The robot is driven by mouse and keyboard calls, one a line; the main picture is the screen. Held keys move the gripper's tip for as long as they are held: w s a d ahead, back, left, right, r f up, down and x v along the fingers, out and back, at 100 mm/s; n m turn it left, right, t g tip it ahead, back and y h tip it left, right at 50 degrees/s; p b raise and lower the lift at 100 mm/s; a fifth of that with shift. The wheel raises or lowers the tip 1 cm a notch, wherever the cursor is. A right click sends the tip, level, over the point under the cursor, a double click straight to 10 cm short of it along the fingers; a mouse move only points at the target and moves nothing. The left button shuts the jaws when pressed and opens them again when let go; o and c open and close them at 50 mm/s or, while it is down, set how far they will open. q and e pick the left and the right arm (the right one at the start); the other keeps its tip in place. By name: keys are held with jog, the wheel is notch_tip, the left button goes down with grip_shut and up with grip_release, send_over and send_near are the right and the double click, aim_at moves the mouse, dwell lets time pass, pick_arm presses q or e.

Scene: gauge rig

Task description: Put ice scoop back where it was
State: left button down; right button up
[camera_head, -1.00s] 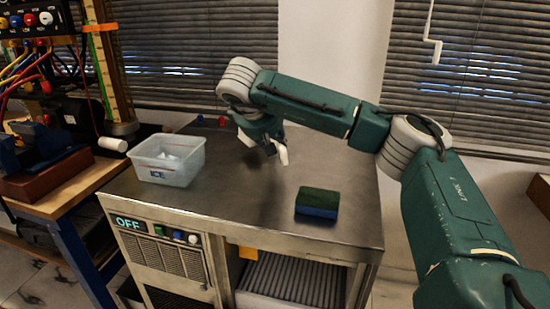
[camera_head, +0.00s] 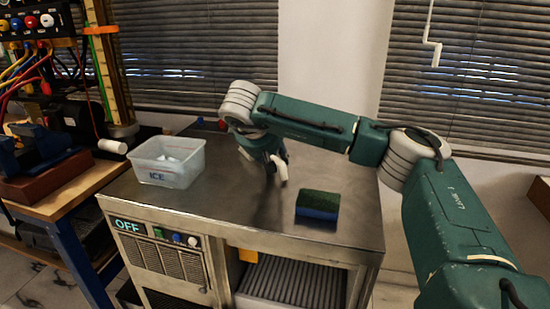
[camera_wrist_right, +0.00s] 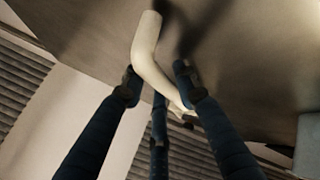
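My right gripper (camera_head: 274,168) is above the middle of the steel counter, fingers pointing down. A white, curved piece, which I take to be the ice scoop (camera_head: 282,181), sticks out below its fingers. In the right wrist view the same pale, bent piece (camera_wrist_right: 150,55) passes between the dark fingers of the gripper (camera_wrist_right: 158,88), which look closed around it. Its lower end is partly hidden by the fingers. A translucent tub marked ICE (camera_head: 157,177) stands at the counter's left, with whitish pieces inside. My left gripper is not in view.
A green and blue sponge (camera_head: 318,204) lies right of the gripper on the steel counter (camera_head: 235,208). Small red and blue items sit at the back edge. A wooden bench (camera_head: 70,193) with equipment adjoins at left. The counter between tub and sponge is clear.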

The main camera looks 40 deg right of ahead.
jog(key=shift+r, duration=0.15)
